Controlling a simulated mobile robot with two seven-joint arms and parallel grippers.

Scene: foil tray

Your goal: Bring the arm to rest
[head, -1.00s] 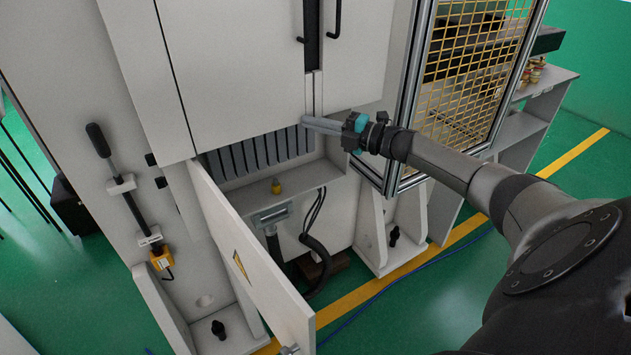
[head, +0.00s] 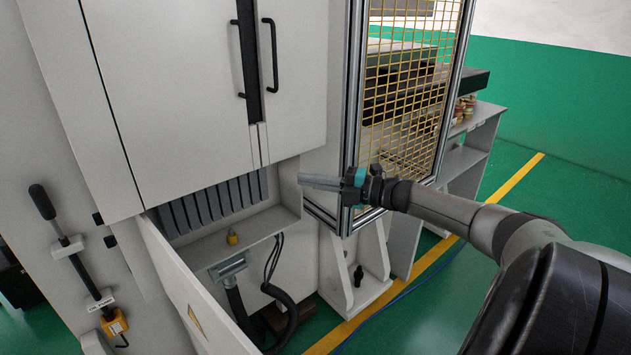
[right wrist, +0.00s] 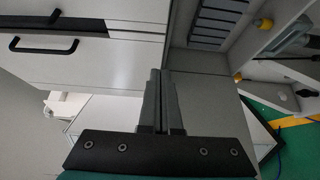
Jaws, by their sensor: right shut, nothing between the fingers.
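My right arm (head: 447,210) reaches in from the right in the head view. Its gripper (head: 302,182) is shut and empty, with its fingers pointing left in front of the machine. In the right wrist view the two fingers (right wrist: 161,100) lie together with nothing held. The fingertips are near the right side of the machine's open lower compartment; I cannot tell the exact gap. My left gripper does not show.
The machine's upper doors (head: 180,90) are shut. Its lower door (head: 170,270) hangs open, showing slats and a hose (head: 290,315). A yellow mesh guard (head: 410,95) stands close behind the gripper. Green floor (head: 540,195) is clear at the right.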

